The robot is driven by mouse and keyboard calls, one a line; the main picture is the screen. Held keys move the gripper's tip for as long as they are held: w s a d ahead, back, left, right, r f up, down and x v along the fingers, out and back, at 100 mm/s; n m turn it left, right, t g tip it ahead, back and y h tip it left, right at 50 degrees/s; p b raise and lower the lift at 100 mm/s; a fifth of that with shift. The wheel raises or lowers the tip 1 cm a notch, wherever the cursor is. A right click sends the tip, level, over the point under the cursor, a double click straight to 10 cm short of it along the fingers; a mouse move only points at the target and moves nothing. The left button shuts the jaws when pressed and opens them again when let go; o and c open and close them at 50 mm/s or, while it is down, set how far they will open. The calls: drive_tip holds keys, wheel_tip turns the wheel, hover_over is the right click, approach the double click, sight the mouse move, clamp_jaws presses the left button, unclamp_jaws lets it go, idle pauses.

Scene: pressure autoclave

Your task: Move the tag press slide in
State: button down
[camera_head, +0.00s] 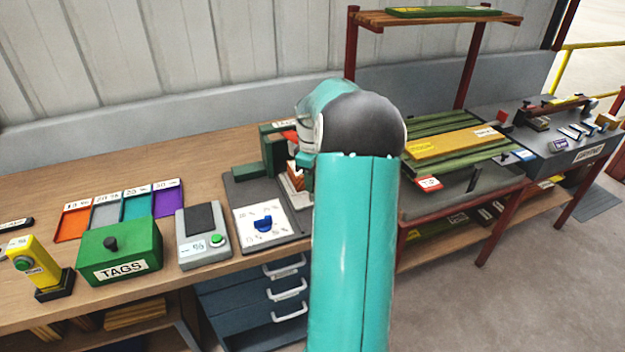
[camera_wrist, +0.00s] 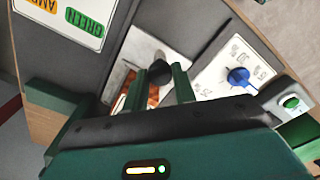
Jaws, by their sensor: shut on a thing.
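The tag press is a green frame (camera_head: 272,148) on a dark grey base at the back of the wooden bench. Its slide shows as a pale metal plate (camera_wrist: 142,52) in the wrist view, with a black round knob (camera_wrist: 160,71). My gripper (camera_wrist: 159,80) has its two green fingers on either side of this knob and is shut on it. An orange-brown piece (camera_wrist: 153,96) shows behind the fingers. In the head view, my arm hides most of the slide, and only a pale part (camera_head: 293,193) shows beside it. How far in the slide sits is unclear.
A white dial plate with a blue knob (camera_head: 263,223) lies in front of the press. A rack with green slats (camera_head: 455,150) stands right.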

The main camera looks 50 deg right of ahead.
drive_tip(key=shift+w+d+r, duration=0.15)
drive_tip(key=shift+w, duration=0.1)
drive_tip(key=c, duration=1.1)
unclamp_jaws()
drive_tip(key=shift+w, duration=0.1)
drive_tip(key=shift+c, duration=0.2)
drive_tip(key=shift+s, duration=0.2)
wheel_tip(320, 180, up, 14)
